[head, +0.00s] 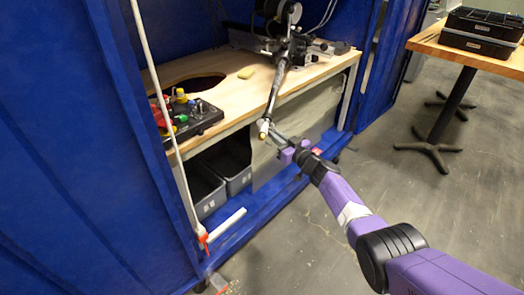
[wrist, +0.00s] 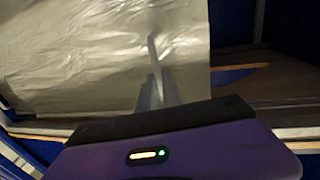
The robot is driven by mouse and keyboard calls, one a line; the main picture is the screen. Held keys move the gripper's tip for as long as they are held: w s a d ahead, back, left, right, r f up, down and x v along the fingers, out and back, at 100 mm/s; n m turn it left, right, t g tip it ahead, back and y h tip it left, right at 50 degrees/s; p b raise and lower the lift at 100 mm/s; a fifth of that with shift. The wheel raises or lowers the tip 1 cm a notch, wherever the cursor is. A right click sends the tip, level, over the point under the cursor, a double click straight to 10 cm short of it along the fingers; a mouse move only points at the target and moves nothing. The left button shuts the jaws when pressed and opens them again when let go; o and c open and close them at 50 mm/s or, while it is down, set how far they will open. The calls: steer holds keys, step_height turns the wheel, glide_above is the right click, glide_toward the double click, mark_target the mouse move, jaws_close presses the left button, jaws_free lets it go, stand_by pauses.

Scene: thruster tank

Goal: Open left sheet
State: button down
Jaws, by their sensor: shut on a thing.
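A pale grey-beige sheet (head: 310,118) hangs under the front edge of the workbench, covering the right part of the space below. Its left edge is beside the open space with grey bins. In the wrist view the shiny, creased sheet (wrist: 95,55) fills the upper left and middle, with a straight edge on the right. My gripper (head: 278,138) reaches in from the lower right to the sheet, just below the bench top. In the wrist view my gripper (wrist: 157,75) is shut on the sheet, with narrow fingers over it. The exact pinch is hard to make out.
The workbench (head: 225,98) carries a black control box (head: 188,118) and a dark arm-like device (head: 275,85) overhanging the front edge near my gripper. Grey bins (head: 228,160) stand below. Blue curtain walls (head: 60,130) flank the left. The floor (head: 300,235) in front is clear.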

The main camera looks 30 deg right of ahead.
steer(key=d+b, duration=0.1)
steer(key=d, duration=0.1)
steer(key=w+d+b, duration=0.1)
steer(key=d, duration=0.1)
steer(key=w+d, duration=0.1)
steer(key=shift+d+b, duration=0.4)
steer(key=c, duration=1.5)
jaws_free()
steer(key=shift+c, duration=0.2)
steer(key=shift+s, duration=0.15)
steer(key=p, duration=0.7)
glide_toward(277, 122)
steer(key=s, duration=0.3)
steer(key=shift+d+f, duration=0.1)
steer(key=shift+d, duration=0.15)
